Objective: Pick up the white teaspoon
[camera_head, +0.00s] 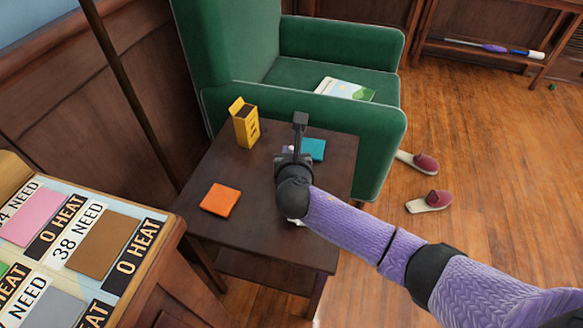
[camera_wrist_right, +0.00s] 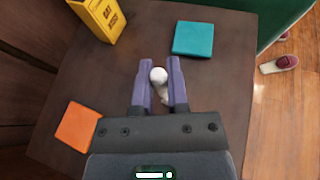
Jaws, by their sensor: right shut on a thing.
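The white teaspoon (camera_wrist_right: 158,75) shows in the right wrist view, with its rounded white end between the fingers of my right gripper (camera_wrist_right: 160,82). The gripper is shut on it, just over the dark side table (camera_wrist_right: 212,88). I cannot tell whether the spoon still touches the table. In the head view my right gripper (camera_head: 297,150) is over the same table (camera_head: 260,238) and covers most of the spoon. A small white bit shows below the wrist in that view. My left gripper is not in view.
On the table are an orange square (camera_head: 220,200), a teal square (camera_head: 313,149) and a yellow box (camera_head: 244,122). A green armchair (camera_head: 378,130) stands behind, with a book (camera_head: 345,90) on its seat. Slippers (camera_head: 430,201) lie on the floor at right. A board with cards (camera_head: 75,240) is at left.

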